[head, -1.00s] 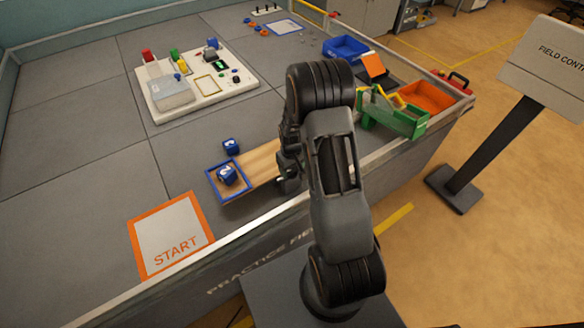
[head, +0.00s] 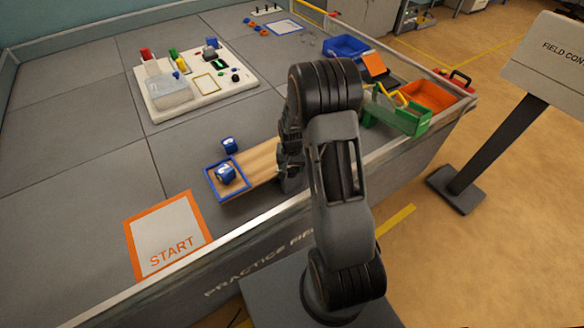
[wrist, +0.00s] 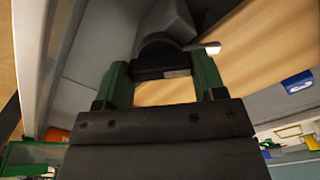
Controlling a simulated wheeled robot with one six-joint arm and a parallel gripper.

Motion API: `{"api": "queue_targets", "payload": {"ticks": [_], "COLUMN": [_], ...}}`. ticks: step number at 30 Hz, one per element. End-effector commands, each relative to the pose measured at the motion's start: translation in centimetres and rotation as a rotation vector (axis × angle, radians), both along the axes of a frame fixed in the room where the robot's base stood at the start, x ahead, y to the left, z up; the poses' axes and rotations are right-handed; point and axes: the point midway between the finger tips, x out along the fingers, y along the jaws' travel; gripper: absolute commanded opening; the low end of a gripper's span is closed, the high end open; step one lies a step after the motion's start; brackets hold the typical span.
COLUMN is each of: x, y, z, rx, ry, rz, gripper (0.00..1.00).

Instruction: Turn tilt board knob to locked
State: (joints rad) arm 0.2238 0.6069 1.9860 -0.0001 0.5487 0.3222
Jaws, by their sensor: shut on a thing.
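The tilt board (head: 258,162) is a wooden plank near the front edge of the field table, with a blue-framed square at its left end. It also shows in the wrist view (wrist: 240,65). The knob (wrist: 160,66) is a dark round piece with a pale pointer (wrist: 209,48) sticking out to the right, beside a grey housing (wrist: 175,18). My gripper (wrist: 162,80) is shut on the knob, one green finger on each side. In the head view my gripper (head: 289,165) is at the board's right part, and my arm hides the knob and the board's right end.
A START mat (head: 168,236) lies at front left. A white activity panel (head: 200,111) stands farther back.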

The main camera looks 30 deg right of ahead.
Motion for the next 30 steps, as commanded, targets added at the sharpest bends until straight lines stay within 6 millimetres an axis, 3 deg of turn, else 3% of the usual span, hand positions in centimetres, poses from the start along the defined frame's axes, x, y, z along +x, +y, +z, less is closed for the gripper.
{"api": "queue_targets", "payload": {"ticks": [18,30], "x": [0.02,0.04], "y": [0.02,0.02], "z": [-0.07,0.01], "rx": [0.0,0.0], "ry": [-0.001,-0.001], "rz": [-0.572,-0.831], "gripper": [0.4,0.4]}}
